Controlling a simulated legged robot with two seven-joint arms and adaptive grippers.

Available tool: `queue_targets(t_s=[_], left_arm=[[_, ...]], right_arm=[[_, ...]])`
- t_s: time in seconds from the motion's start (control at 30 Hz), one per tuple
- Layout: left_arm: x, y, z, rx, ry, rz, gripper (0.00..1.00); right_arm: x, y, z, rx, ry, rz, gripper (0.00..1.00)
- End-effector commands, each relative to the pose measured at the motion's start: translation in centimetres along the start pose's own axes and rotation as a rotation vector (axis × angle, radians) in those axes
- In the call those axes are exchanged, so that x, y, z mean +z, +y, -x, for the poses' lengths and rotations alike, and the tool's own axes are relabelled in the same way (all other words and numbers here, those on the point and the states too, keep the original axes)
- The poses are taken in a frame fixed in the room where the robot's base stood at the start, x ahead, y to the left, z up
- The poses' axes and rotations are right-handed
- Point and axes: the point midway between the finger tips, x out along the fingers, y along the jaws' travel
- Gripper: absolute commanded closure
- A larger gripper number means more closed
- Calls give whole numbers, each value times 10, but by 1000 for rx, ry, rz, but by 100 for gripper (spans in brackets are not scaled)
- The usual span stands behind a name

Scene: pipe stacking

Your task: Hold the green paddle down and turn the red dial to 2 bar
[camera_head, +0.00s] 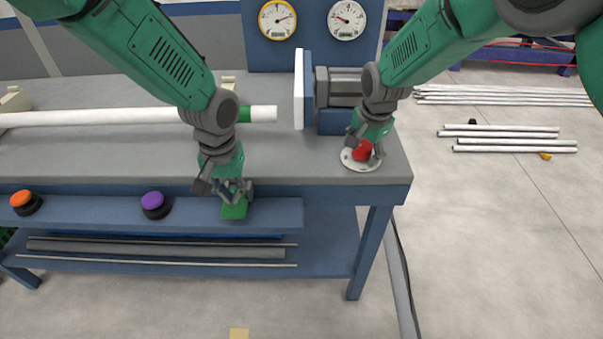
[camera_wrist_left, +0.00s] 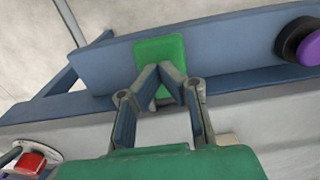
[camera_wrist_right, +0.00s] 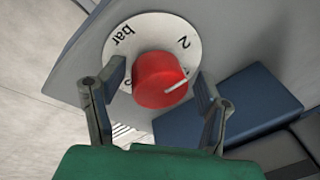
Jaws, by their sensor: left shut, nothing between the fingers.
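The green paddle (camera_head: 234,210) sits on the blue front ledge of the bench. My left gripper (camera_head: 236,190) is shut with its tips at the paddle. In the left wrist view the tips (camera_wrist_left: 168,72) meet over the green paddle (camera_wrist_left: 160,50); contact looks likely, but how far it is pressed I cannot tell. The red dial (camera_head: 362,150) stands on a white disc at the bench's right corner. In the right wrist view my right gripper (camera_wrist_right: 160,82) is open around the red dial (camera_wrist_right: 160,78), with a gap on the left. Its white line points right, below the 2.
An orange button (camera_head: 22,198) and a purple button (camera_head: 154,200) stand on the same ledge. A white pipe (camera_head: 90,117) with a green band lies on the bench, before a white plate (camera_head: 299,88). Two gauges (camera_head: 278,18) (camera_head: 346,18) are behind. White pipes (camera_head: 515,138) lie on the floor.

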Motion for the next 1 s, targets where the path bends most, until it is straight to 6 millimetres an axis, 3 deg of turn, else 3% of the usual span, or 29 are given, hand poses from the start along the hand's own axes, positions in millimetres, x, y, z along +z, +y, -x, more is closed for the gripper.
queue_targets(t_s=[0.27,0.8,1.0], left_arm=[[0,0,0,0,0,0,100],[0,0,0,0,0,0,100],[0,0,0,0,0,0,100]], right_arm=[[1,0,3,2,-3,0,38],[-7,-12,56,-1,-1,-1,38],[-8,-14,68,1,-2,0,38]])
